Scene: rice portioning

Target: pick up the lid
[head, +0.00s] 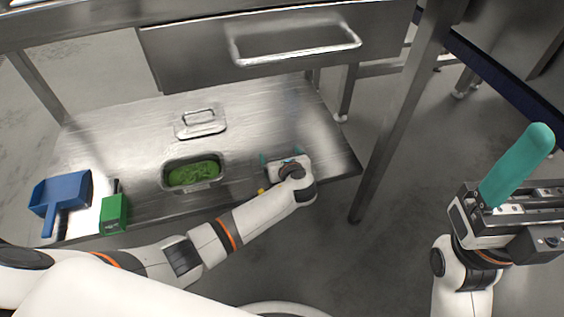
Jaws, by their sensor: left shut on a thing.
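A metal lid (200,130) with a raised loop handle lies on the steel shelf, just behind a metal container (164,181) of green food (194,173). My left gripper (280,156) is low over the right part of the shelf, apart from this lid. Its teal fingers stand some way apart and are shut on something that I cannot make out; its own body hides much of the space. My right gripper (534,140) is raised at the right, away from the shelf. Its teal fingers overlap in view, so their gap is hidden.
A blue dustpan (66,190) and a green box (113,214) are at the shelf's left end. A small yellow thing (261,191) is beside my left wrist. A table leg (398,120) stands right of the shelf.

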